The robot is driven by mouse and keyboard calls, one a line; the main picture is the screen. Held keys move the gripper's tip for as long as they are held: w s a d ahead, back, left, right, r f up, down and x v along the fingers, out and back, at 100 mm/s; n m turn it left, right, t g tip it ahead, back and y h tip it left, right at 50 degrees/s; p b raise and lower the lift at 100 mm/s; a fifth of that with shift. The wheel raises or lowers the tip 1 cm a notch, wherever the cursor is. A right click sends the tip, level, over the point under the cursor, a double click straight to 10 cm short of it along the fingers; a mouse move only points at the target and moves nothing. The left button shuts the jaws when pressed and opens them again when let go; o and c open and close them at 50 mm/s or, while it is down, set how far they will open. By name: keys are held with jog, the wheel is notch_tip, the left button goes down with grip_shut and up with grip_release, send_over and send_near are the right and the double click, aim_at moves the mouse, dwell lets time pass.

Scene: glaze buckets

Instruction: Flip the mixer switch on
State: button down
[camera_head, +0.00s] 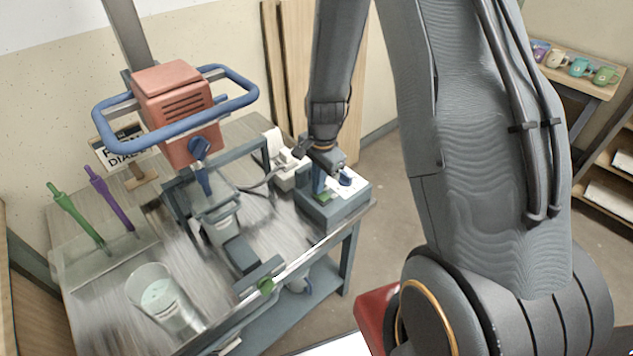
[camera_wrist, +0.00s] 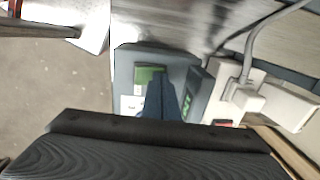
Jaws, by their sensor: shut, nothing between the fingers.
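The grey control box (camera_head: 335,205) stands on the right end of the work table, below my gripper. It also shows in the wrist view (camera_wrist: 125,65), with a green patch (camera_wrist: 149,75) and a white label on its face. A dark piece with green marks (camera_wrist: 196,95) is at the right of the box. My gripper (camera_head: 319,184) is shut and empty, pointing down at the box face; its narrow blue fingers (camera_wrist: 162,92) cover part of the face. I cannot tell whether they touch it. The switch's position is not clear. The mixer (camera_head: 175,112) has a red housing and blue handle loop.
A white power strip (camera_head: 290,168) with a plug and cable lies beside the box. A clear bucket (camera_head: 165,300) stands at the table front. Green (camera_head: 75,215) and purple (camera_head: 108,195) paddles stand at the left. A cup shelf (camera_head: 575,75) is far right.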

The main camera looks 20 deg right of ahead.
jog(key=shift+s, duration=0.2)
jog(key=shift+s+d+r+p, duration=0.15)
jog(key=shift+s+d+p, duration=0.1)
jog(key=shift+s+p, duration=0.2)
jog(key=shift+s+r+p, duration=0.15)
jog(key=shift+r+p, duration=0.4)
jog(key=shift+r, duration=0.1)
notch_tip(320, 180, up, 12)
jog(key=s+d, duration=0.1)
jog(key=s, duration=0.1)
jog(key=shift+r, duration=0.25)
jog(key=shift+s, duration=0.1)
